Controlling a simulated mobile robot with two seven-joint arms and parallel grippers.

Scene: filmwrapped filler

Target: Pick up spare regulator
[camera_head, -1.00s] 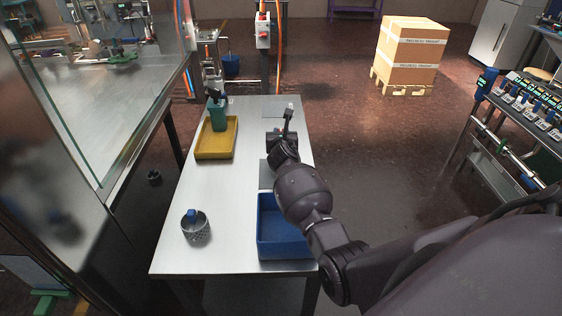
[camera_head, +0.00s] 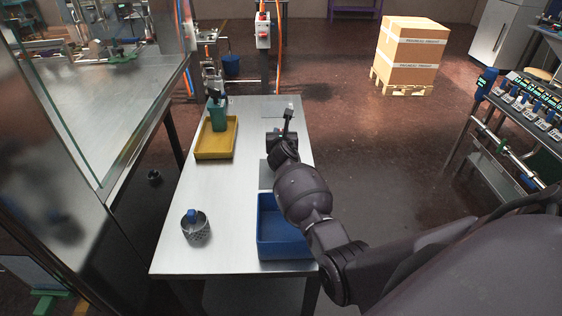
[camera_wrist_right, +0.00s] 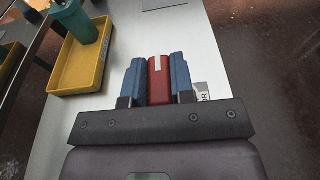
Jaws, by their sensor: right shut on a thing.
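My right gripper (camera_head: 280,145) is over the far right part of the steel table (camera_head: 218,178), seen from behind along its arm. In the right wrist view its two blue fingers (camera_wrist_right: 158,57) are shut on a narrow red thing with a white label, which looks to be the spare regulator (camera_wrist_right: 157,84). Its lower part is hidden by the gripper body. Whether it touches the table I cannot tell. A grey printed patch ending in "OR" (camera_wrist_right: 202,92) lies on the table beside the gripper. My left gripper is not in view.
A yellow tray (camera_head: 215,154) with a green container (camera_head: 217,118) stands at the far left of the table. A blue bin (camera_head: 283,246) is at the near right under my arm. A mesh cup (camera_head: 196,232) with a blue item stands near left. The table's middle is clear.

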